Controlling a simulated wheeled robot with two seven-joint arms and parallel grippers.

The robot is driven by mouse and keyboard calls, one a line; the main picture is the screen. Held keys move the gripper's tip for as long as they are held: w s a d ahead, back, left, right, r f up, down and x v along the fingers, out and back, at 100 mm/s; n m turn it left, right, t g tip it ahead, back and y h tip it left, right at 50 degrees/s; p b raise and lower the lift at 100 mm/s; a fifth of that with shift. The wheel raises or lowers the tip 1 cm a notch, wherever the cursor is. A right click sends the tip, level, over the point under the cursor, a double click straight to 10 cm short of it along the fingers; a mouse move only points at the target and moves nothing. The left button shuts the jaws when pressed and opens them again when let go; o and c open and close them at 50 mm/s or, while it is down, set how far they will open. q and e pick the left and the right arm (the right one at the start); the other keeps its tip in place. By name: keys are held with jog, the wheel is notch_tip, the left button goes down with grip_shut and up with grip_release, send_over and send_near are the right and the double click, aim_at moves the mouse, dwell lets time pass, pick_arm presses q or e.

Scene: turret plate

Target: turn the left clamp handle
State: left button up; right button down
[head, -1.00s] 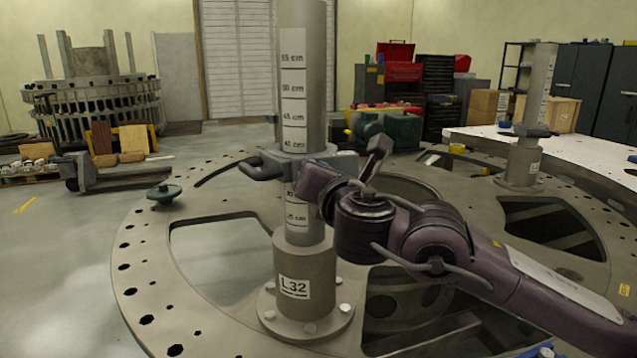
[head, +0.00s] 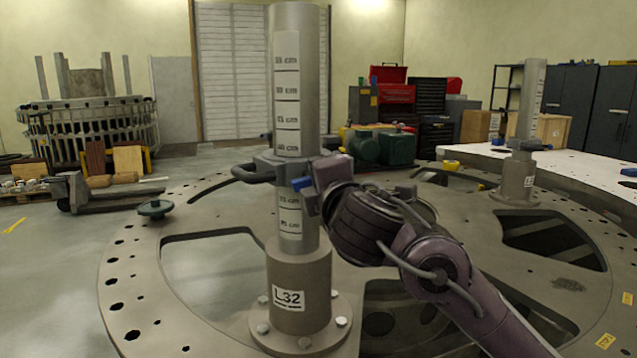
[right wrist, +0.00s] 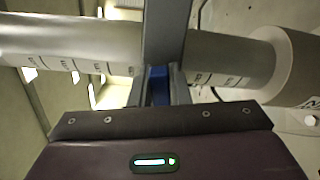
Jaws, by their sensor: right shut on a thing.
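The grey clamp (head: 268,164) sits around the upright post (head: 297,100) marked L32 in the head view. A dark loop-shaped grip (head: 252,176) sticks out from its left side. The clamp's small blue handle (head: 303,184) shows at the front right of the post. My right gripper (head: 311,186) is at that handle, coming in from the right. In the right wrist view the blue handle (right wrist: 157,84) is between the two fingers of my right gripper (right wrist: 157,92), which is shut on it. The handle is partly hidden by the fingers. My left gripper is out of view.
The post stands on a large round plate (head: 190,207) with wide cutouts and bolt holes. A second post (head: 531,100) with a similar clamp (head: 526,145) stands at the right.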

jog(key=shift+f+m, duration=0.2)
jog(key=shift+m, duration=1.1)
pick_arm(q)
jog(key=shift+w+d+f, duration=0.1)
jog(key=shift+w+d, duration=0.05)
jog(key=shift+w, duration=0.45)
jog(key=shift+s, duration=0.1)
pick_arm(e)
jog(key=c, duration=1.4)
grip_release()
jog(key=shift+d, duration=0.1)
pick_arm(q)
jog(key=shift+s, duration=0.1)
pick_arm(e)
jog(key=shift+o, duration=0.2)
